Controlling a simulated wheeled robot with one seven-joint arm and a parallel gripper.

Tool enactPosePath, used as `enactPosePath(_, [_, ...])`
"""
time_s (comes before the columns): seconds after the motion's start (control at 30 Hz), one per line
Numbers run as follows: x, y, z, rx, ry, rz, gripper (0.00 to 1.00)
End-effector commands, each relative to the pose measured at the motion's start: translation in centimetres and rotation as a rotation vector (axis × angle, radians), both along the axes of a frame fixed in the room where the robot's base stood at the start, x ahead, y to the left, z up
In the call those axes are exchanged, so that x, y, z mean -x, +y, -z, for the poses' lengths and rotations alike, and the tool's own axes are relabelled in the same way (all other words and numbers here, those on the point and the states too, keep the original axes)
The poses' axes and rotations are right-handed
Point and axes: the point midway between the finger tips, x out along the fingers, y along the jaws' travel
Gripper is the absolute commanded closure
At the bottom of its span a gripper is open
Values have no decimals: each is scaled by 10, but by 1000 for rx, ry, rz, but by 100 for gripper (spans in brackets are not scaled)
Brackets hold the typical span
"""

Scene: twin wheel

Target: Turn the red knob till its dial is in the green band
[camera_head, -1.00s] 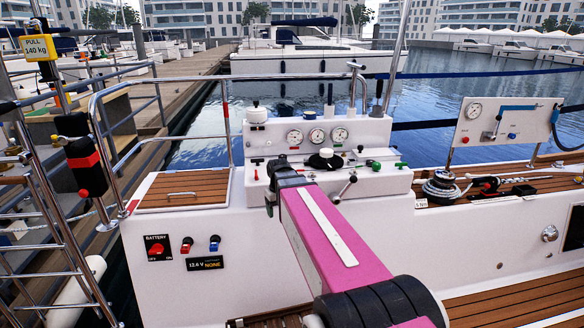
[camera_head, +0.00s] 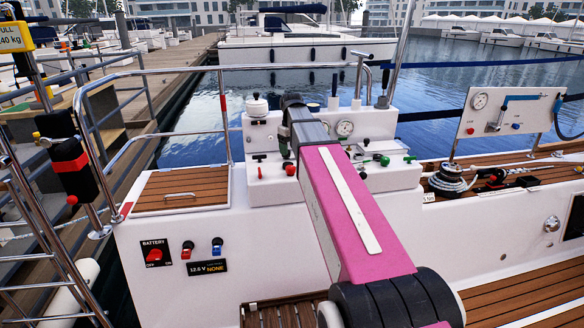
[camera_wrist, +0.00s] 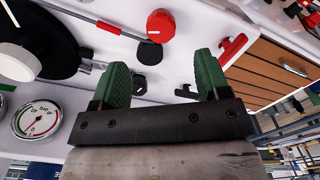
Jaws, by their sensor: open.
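A round red knob (camera_wrist: 160,26) stands up on the white console in the wrist view; it shows in the head view (camera_head: 290,169) on the console's front part, left of my arm. My gripper (camera_wrist: 162,76) is open, its two green fingers apart and empty. In the wrist picture the knob lies above the fingertips, apart from them. My arm hides other parts of the console.
A red lever (camera_wrist: 231,48) and a black knob (camera_wrist: 146,82) stand close to my fingers. A large dark round part with a white cap (camera_wrist: 17,62) is at left. A wooden locker lid (camera_head: 182,190) lies left of the console. A metal rail (camera_head: 225,72) runs behind.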

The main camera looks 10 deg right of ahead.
Motion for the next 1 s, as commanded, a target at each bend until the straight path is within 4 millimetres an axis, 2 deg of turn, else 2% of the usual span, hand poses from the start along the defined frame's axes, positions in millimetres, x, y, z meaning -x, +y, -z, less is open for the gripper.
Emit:
enactPosePath(0.3, [1, 0, 51, 0, 1, 1, 31])
enactPosePath(0.5, [0, 0, 74, 0, 0, 1, 31])
enactPosePath(0.7, [0, 0, 85, 0, -1, 1, 31])
enactPosePath(1.0, [0, 0, 86, 0, -1, 1, 31])
